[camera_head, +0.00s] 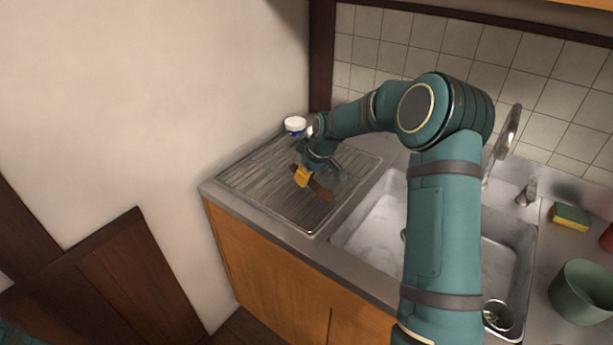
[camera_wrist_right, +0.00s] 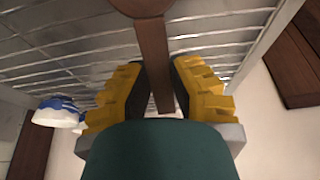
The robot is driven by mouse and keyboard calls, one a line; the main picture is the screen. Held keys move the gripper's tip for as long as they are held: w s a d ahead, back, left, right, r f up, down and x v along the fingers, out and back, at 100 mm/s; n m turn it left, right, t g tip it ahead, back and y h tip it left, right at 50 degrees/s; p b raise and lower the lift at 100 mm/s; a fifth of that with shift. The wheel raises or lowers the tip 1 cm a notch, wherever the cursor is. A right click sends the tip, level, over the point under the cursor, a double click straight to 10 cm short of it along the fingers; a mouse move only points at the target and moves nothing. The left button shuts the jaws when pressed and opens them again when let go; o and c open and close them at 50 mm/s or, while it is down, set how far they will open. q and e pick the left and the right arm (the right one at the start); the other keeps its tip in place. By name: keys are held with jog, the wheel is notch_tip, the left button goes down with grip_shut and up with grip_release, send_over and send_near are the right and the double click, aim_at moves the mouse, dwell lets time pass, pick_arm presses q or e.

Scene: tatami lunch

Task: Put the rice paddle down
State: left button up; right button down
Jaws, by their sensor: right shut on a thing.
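The rice paddle (camera_head: 324,191) is brown and wooden. In the head view it is low over the ribbed steel drainboard (camera_head: 262,181), left of the sink; I cannot tell if it touches the board. My right gripper (camera_head: 303,177), with yellow fingers, is at the paddle's handle. In the right wrist view the paddle's handle (camera_wrist_right: 154,55) runs between the two yellow fingers of my right gripper (camera_wrist_right: 158,88), which is shut on it. The paddle's wider part shows at the top edge of that view. My left gripper is in neither view.
A small white and blue cup (camera_head: 295,125) stands at the drainboard's back corner, and it also shows in the right wrist view (camera_wrist_right: 57,113). The sink (camera_head: 372,228) is to the right. A sponge (camera_head: 570,216) and a green bowl (camera_head: 581,292) stand on the right counter.

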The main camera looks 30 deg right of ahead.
aim_at(319, 189)
jog(key=shift+f, duration=0.15)
jog(key=c, duration=1)
grip_release()
jog(key=shift+s+r, duration=0.1)
jog(key=shift+r, duration=0.45)
jog(key=p+v, duration=0.2)
jog(key=v, duration=0.9)
jog(key=shift+s, duration=0.15)
